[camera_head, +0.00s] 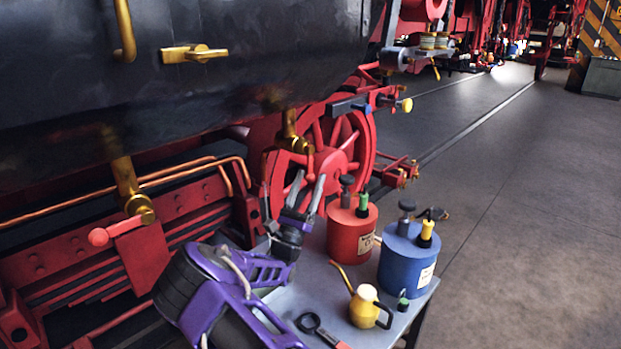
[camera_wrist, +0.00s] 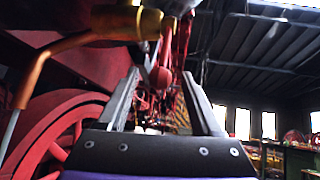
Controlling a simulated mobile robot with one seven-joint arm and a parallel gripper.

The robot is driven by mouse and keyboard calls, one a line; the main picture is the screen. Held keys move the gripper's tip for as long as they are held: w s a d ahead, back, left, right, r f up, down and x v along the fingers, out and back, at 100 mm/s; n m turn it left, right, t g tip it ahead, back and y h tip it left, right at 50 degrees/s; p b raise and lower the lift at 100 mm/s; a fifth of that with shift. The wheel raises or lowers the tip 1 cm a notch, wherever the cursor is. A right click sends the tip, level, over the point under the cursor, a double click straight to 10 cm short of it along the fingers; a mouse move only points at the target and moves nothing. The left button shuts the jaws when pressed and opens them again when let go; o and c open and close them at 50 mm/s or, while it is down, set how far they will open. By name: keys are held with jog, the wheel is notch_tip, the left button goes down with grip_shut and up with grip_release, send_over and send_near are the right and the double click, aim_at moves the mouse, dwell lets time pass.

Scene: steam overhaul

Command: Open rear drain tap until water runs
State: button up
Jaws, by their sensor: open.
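Two brass drain taps hang under the black cylinder (camera_head: 200,70) in the head view. The near-left tap (camera_head: 127,185) has a red ball-ended lever (camera_head: 98,237) pointing left. The farther tap (camera_head: 290,130) is just above my gripper (camera_head: 310,175), its lever hanging down. My gripper points upward, open. In the wrist view, brass tap work (camera_wrist: 125,22) crosses the top, and a red ball end (camera_wrist: 162,78) appears between the fingertips of my gripper (camera_wrist: 160,73); contact cannot be told. I see no water at either tap. Which tap is the rear one cannot be told.
A grey table (camera_head: 285,300) below holds a red can (camera_head: 350,232), a blue can (camera_head: 407,260) and a yellow oil can (camera_head: 366,308). A red spoked wheel (camera_head: 345,150) stands behind my gripper. A copper pipe (camera_wrist: 75,42) runs left of it. Floor at right is clear.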

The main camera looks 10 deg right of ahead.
jog(key=v, duration=1.6)
jog(key=shift+d, duration=0.1)
